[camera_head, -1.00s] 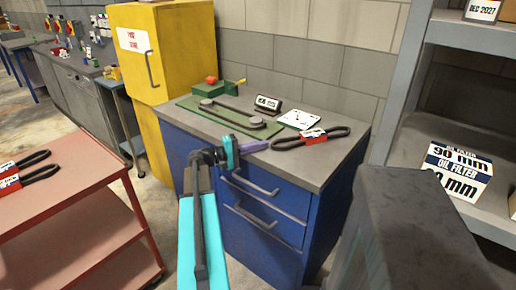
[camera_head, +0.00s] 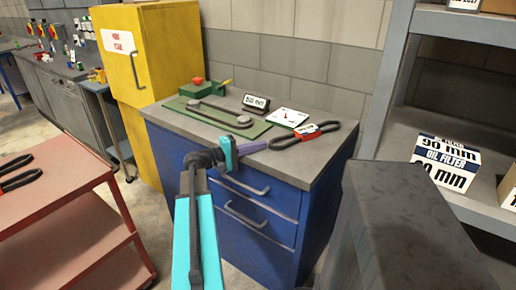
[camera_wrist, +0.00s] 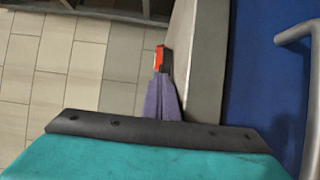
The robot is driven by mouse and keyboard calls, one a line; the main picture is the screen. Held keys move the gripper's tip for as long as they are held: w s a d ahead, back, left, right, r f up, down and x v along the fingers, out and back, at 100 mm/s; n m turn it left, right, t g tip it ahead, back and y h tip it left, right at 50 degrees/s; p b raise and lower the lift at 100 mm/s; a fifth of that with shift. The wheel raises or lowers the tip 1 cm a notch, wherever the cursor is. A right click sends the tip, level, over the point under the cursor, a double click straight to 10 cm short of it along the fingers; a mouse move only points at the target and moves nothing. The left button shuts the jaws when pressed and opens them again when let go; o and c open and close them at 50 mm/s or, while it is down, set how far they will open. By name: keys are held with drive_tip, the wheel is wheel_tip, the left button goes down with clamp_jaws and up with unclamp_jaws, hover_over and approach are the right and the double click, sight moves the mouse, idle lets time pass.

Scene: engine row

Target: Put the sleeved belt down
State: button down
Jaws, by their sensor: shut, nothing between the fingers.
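The sleeved belt (camera_head: 312,131), a black loop with a red and white sleeve, lies on the grey top near the front right of the blue cabinet (camera_head: 262,199). My gripper (camera_head: 264,144) is just left of it, at the top's front edge, with its purple fingers pointing toward the belt. The fingers are shut and empty. In the wrist view the shut fingers (camera_wrist: 162,88) point at a red and black piece (camera_wrist: 162,58) that looks like part of the belt. I cannot tell whether they touch it.
A green board (camera_head: 214,117) with a belt over two pulleys, a black sign (camera_head: 256,102) and a white card (camera_head: 288,117) share the cabinet top. A red cart (camera_head: 60,190) stands left, a yellow cabinet (camera_head: 165,50) behind, and a grey shelf with an oil filter box (camera_head: 445,160) right.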

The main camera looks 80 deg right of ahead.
drive_tip(key=w, duration=0.1)
drive_tip(key=w+d, duration=0.1)
drive_tip(key=w, duration=0.1)
drive_tip(key=shift+w+b, duration=0.3)
drive_tip(key=b+v, duration=0.1)
drive_tip(key=v, duration=0.9)
